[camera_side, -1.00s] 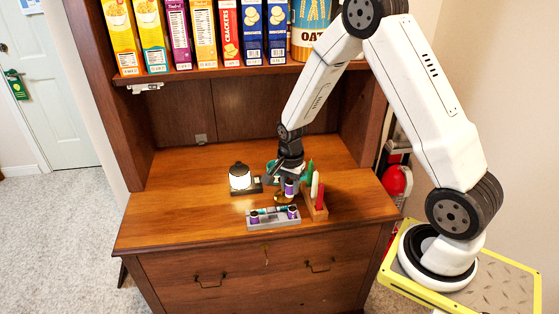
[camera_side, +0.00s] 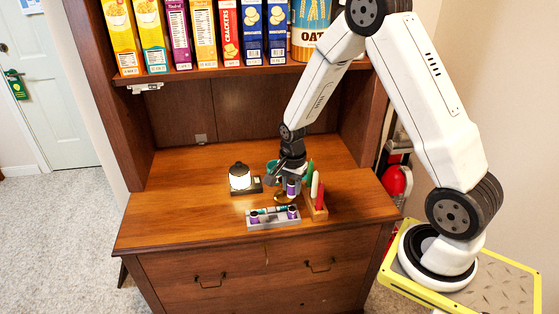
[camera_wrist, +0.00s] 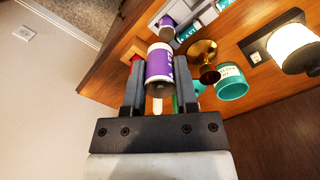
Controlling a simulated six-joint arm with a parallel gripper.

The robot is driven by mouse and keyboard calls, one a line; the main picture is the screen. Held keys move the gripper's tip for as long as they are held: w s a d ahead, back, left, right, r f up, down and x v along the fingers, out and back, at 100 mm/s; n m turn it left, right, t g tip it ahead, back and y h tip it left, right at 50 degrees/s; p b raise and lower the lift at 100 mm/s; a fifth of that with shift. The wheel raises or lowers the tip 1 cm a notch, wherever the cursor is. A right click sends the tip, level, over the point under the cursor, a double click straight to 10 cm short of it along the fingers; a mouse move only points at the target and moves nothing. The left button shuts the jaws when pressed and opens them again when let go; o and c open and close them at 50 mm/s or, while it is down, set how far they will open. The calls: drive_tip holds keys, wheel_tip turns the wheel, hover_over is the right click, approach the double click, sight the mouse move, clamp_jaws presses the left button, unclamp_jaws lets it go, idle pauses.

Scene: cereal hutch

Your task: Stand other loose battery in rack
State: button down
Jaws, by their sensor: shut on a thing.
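My gripper (camera_side: 291,182) is shut on a purple and white battery (camera_wrist: 159,66), which stands between the two fingers in the wrist view. In the side view this battery (camera_side: 291,188) is held upright, above and behind the grey rack (camera_side: 262,223). The rack lies near the front of the wooden desktop. In the wrist view part of the rack (camera_wrist: 157,13) shows at the top, beyond the held battery.
A lit lantern (camera_side: 240,177) on a dark base is to the left. A brass dish (camera_wrist: 204,56) and a teal cup (camera_wrist: 231,83) are close by. Cereal boxes fill the shelf above.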

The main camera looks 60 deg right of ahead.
drive_tip(key=shift+w, duration=0.1)
drive_tip(key=w+a+f, duration=0.2)
drive_tip(key=w+f, duration=0.1)
drive_tip(key=w, duration=0.2)
drive_tip(key=shift+f, duration=0.4)
drive_tip(key=shift+f, duration=0.2)
drive_tip(key=shift+f, duration=2.95)
drive_tip(key=shift+f, duration=1.1)
idle(0.9)
idle(1.2)
unclamp_jaws()
drive_tip(key=shift+r, duration=0.1)
